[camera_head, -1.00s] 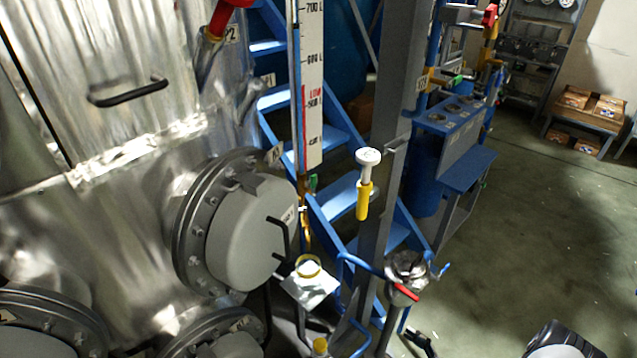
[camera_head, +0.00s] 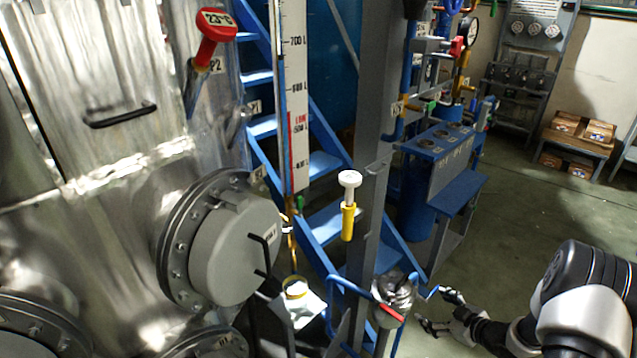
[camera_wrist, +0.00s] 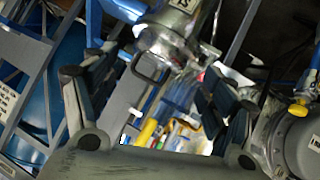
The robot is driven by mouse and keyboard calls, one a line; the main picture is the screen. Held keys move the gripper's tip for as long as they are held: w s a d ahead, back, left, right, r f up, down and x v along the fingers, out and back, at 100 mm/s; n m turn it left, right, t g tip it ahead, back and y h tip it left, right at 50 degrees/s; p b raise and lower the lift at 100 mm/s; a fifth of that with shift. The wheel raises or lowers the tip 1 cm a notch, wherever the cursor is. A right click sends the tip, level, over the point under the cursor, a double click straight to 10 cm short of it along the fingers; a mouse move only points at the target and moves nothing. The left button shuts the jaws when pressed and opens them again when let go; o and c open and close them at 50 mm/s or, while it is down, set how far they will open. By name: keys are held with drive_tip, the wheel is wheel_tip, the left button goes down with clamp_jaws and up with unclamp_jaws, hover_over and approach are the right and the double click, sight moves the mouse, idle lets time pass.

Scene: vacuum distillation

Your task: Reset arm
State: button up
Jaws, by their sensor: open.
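My gripper (camera_head: 437,310) is at the lower right of the head view, at the end of my black and white arm. Its fingers are spread and nothing shows between them. Its tips lie just right of a metal valve fitting with a red handle (camera_head: 388,314); I cannot tell whether they touch it. In the wrist view my gripper (camera_wrist: 155,80) has its fingers wide apart. A grey metal fitting (camera_wrist: 168,40) and a yellow part (camera_wrist: 146,133) show beyond the gap between them.
A large steel vessel with a grey flanged cover (camera_head: 235,255) fills the left. A grey post (camera_head: 370,130), a level scale (camera_head: 297,100) and blue stairs (camera_head: 325,165) stand mid-view. A blue bench (camera_head: 455,195) is behind. The floor (camera_head: 540,215) at right is open.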

drive_tip(key=w+d+r+m+h, duration=0.25)
drive_tip(key=r+h, duration=0.25)
drive_tip(key=r, duration=0.9)
drive_tip(key=s+a+r+m+g+h, duration=0.1)
drive_tip(key=s+a+r+h, duration=0.15)
drive_tip(key=r, duration=0.45)
drive_tip(key=s+a+r+m+g+h, duration=0.15)
drive_tip(key=s+r, duration=0.25)
drive_tip(key=r, duration=0.4)
drive_tip(key=s+a+r+m+g+y, duration=0.1)
drive_tip(key=s+a, duration=0.4)
drive_tip(key=s, duration=0.4)
drive_tip(key=s+a+r+m+g+y, duration=0.1)
drive_tip(key=s+a+r, duration=0.1)
drive_tip(key=s+a, duration=0.4)
drive_tip(key=s+a+r+m+g+y, duration=0.1)
drive_tip(key=s+a, duration=0.5)
drive_tip(key=s, duration=0.8)
drive_tip(key=shift+a+r+m+y, duration=0.2)
drive_tip(key=shift+r+m+y, duration=0.15)
drive_tip(key=shift+m+y, duration=0.2)
drive_tip(key=shift+g, duration=0.25)
